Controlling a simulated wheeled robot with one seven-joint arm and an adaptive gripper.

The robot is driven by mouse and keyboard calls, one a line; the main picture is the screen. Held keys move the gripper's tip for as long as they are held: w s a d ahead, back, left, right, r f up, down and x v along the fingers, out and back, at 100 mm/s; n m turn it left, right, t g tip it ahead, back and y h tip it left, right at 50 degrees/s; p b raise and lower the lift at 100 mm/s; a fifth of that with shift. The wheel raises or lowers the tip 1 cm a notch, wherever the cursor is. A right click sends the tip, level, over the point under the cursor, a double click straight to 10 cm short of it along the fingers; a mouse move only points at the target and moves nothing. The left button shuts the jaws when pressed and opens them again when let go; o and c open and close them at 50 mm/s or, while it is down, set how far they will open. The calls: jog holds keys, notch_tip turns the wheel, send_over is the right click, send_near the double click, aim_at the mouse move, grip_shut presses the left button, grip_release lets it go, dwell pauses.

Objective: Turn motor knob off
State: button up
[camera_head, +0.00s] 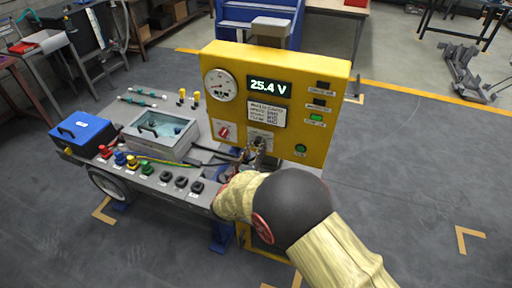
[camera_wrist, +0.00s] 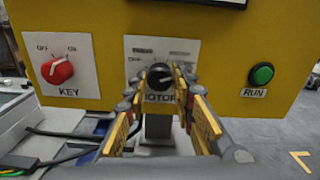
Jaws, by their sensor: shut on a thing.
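The motor knob (camera_wrist: 160,78) is black with a white pointer line and sits on a white plate marked MOTOR on the yellow panel (camera_head: 333,95). My gripper (camera_wrist: 160,95) is shut on the knob, with a finger on each side of it. In the head view my gripper (camera_head: 256,150) reaches the lower middle of the panel and hides most of the knob. The pointer line looks tilted toward upper right. The labels above the knob are too blurred to read.
A red key switch (camera_wrist: 57,71) is left of the knob and a green RUN button (camera_wrist: 262,73) is right. The panel has a gauge (camera_head: 220,84) and a display (camera_head: 269,87) reading 25.4 V. A bench with a blue box (camera_head: 84,134) and coloured terminals stands left.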

grip_shut()
